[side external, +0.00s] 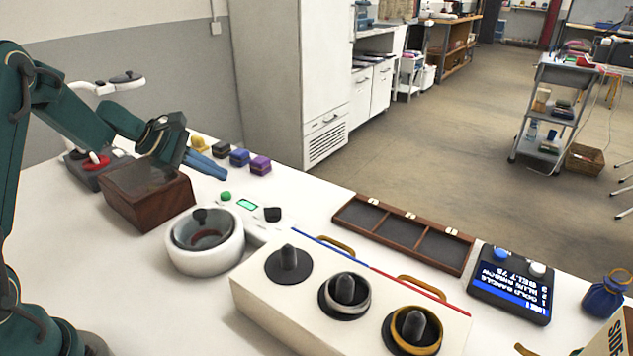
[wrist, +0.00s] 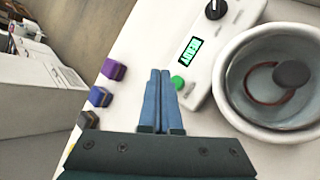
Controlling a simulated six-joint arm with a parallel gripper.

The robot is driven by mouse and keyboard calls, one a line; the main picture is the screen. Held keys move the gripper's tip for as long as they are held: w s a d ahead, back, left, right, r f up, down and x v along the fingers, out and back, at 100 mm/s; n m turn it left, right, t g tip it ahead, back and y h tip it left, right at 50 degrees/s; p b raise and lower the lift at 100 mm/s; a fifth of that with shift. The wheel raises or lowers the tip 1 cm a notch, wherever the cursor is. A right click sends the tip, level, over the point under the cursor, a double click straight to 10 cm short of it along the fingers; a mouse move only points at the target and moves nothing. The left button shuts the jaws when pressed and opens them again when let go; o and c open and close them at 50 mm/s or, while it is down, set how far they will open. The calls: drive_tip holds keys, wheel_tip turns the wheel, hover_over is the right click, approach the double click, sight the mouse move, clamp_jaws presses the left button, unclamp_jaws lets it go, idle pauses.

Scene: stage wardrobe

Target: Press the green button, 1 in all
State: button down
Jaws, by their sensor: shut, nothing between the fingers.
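The green button (side external: 225,196) is a small round button on the white base of a machine with a round bowl. It also shows in the wrist view (wrist: 178,82), just right of my fingertips. My gripper (side external: 224,176) is shut and empty, with its two blue fingers together. In the side view its tips are above and slightly behind the button. In the wrist view the fingers (wrist: 159,74) point toward the spot left of the button. I cannot tell exactly how high the tips are; they look apart from the button.
The machine has a lit green display (side external: 247,204), a black knob (side external: 272,214) and a bowl (side external: 205,240). A brown wooden box (side external: 148,196) stands under my wrist. Yellow, blue and purple blocks (side external: 260,165) sit at the back edge. A white box with dark pegs (side external: 300,312) is in front.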

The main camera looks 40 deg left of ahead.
sight(238, 194)
drive_tip(key=shift+f, duration=0.85)
drive_tip(key=shift+f, duration=0.1)
idle(1.4)
drive_tip(key=shift+f, duration=0.3)
drive_tip(key=shift+f, duration=0.5)
idle(0.6)
drive_tip(key=shift+r, duration=0.9)
wheel_tip(238, 194, up, 5)
drive_tip(key=shift+r, duration=0.1)
idle(0.5)
